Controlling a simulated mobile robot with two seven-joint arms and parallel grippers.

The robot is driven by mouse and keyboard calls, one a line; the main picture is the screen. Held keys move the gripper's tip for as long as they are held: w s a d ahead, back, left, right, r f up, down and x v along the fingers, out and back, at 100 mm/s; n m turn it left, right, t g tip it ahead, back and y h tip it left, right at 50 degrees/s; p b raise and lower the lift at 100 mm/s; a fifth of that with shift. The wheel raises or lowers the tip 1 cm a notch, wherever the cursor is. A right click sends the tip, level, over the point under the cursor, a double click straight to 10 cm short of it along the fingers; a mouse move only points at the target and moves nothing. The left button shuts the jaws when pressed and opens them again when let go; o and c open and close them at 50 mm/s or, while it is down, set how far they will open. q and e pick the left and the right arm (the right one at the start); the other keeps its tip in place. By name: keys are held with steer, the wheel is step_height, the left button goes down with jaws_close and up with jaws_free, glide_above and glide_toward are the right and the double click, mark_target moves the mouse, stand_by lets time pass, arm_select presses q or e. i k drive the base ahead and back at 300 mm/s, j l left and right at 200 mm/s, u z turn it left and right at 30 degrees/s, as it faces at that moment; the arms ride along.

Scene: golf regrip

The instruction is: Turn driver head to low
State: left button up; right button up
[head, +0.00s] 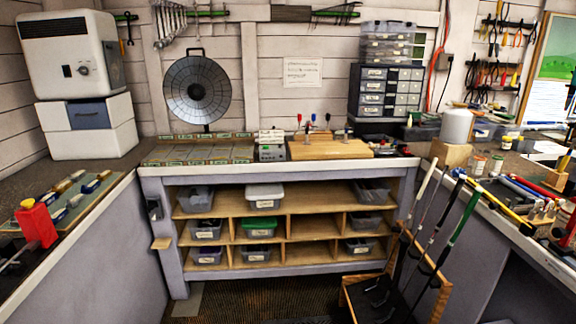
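I cannot pick out a driver head with certainty. Several golf clubs lean in a low wooden stand (437,312) at the lower right. One has a white grip (432,172), one a dark grip (449,190) and one a green-striped grip (456,220). Their lower ends run down toward a black surface (375,300), where dark shapes are too small to tell apart. A small grey box with controls (272,152) stands on the back bench. No setting on it can be read. Neither of my grippers is in view.
Tools crowd the right bench. Dark floor (250,300) lies open in front.

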mark_target(307, 128)
steer(key=i+j+z, duration=0.4)
steer(key=i+j, duration=0.2)
steer(key=i+j+z, duration=0.45)
steer(key=i+j, duration=0.35)
steer(key=i, duration=0.1)
